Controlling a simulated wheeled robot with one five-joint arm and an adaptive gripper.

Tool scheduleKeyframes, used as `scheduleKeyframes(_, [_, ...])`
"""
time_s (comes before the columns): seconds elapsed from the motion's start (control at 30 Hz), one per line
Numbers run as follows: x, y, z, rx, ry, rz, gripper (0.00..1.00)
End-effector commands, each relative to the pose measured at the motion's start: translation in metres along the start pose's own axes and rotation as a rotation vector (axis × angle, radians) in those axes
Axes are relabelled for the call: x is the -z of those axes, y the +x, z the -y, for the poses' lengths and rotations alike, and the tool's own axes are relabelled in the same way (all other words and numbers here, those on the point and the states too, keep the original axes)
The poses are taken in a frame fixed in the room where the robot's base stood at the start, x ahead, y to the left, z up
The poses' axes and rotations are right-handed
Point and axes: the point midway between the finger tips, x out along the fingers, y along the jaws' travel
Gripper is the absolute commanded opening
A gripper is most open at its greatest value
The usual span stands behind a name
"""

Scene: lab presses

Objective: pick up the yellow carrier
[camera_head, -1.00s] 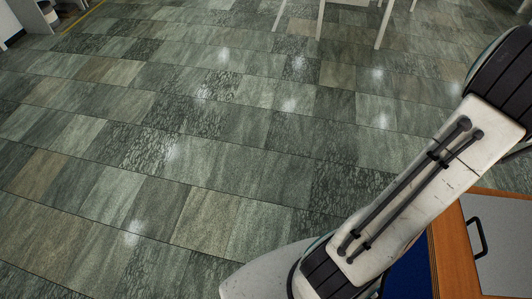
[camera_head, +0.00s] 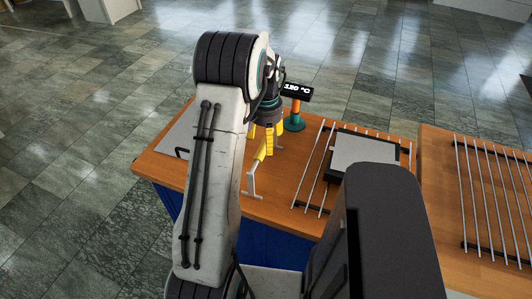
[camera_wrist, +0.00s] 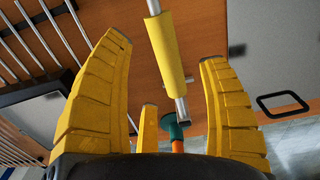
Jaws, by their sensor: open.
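The yellow carrier (camera_wrist: 166,40) is a yellow sleeve on a metal bar, between and ahead of my fingertips in the wrist view. In the head view the carrier (camera_head: 261,151) stands on the wooden table with pale metal legs. My gripper (camera_head: 267,133) is above and close to it, pointing down. In the wrist view my gripper (camera_wrist: 168,62) has its yellow fingers spread wide, with one finger on each side of the sleeve and a shorter one below. No finger visibly touches the sleeve. My arm hides part of the table.
A green and orange stand with a display (camera_head: 296,92) is just behind the carrier. A rod rack (camera_head: 313,180) and a grey-topped black device (camera_head: 364,152) stand to the right. Another rod rack (camera_head: 492,200) is on the far-right table. A grey panel (camera_head: 180,135) lies left.

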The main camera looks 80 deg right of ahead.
Motion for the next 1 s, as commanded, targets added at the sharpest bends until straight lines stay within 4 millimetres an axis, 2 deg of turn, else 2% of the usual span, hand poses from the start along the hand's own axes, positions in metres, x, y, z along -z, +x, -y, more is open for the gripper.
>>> scheduleKeyframes(0.43, [0.003,0.046,0.002,0.000,-0.001,0.003,0.70])
scheduleKeyframes(0.83, [0.004,0.051,0.002,0.000,-0.001,0.000,0.70])
scheduleKeyframes(1.0, [0.004,0.051,0.002,0.000,-0.001,0.000,0.55])
